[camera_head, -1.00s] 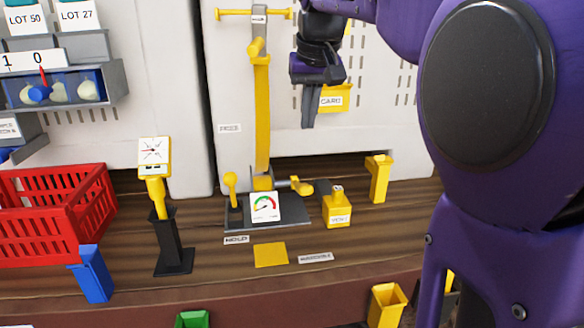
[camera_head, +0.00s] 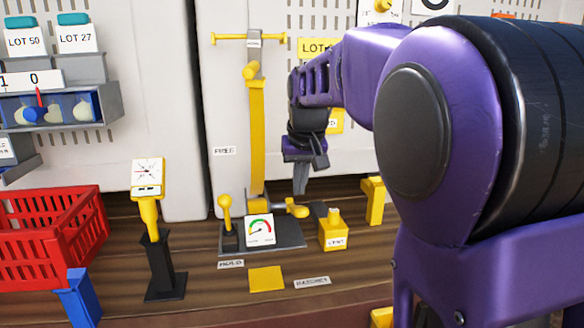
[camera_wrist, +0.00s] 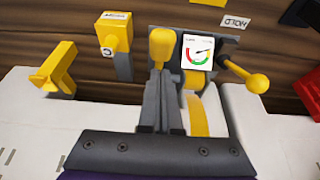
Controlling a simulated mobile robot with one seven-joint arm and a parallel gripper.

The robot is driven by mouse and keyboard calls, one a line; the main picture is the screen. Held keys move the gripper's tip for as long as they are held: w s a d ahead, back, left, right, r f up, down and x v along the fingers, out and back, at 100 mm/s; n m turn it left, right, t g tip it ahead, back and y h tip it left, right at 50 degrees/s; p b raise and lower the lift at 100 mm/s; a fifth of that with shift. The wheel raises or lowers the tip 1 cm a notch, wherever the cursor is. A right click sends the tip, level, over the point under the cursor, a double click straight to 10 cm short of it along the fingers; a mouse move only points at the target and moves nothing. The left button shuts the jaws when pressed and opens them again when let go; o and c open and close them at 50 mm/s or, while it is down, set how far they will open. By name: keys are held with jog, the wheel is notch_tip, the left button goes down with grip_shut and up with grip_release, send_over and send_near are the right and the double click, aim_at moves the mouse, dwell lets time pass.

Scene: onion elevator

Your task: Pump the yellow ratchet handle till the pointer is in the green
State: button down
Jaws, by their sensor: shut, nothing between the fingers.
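The yellow ratchet handle (camera_head: 297,208) sticks out to the right of the gauge, with a rounded knob at its end. It also shows in the wrist view (camera_wrist: 162,45). The gauge (camera_head: 260,231) has a green and red arc; its thin dark pointer seems to point low and left, outside the green. My gripper (camera_head: 300,191) is shut and empty, fingers pointing down just above the knob. In the wrist view its fingertips (camera_wrist: 167,72) line up with the knob; I cannot tell whether they touch it.
A yellow ball-topped lever (camera_head: 225,205) stands left of the gauge. A yellow VENT box (camera_head: 333,232) is close on the right, with a yellow post (camera_head: 374,200) beyond. A tall yellow column (camera_head: 257,135) rises behind. A red crate (camera_head: 45,240) is far left.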

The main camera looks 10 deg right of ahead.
jog(key=shift+s+f, duration=0.25)
jog(key=shift+f, duration=0.2)
jog(key=shift+s+f, duration=0.2)
jog(key=shift+f, duration=0.25)
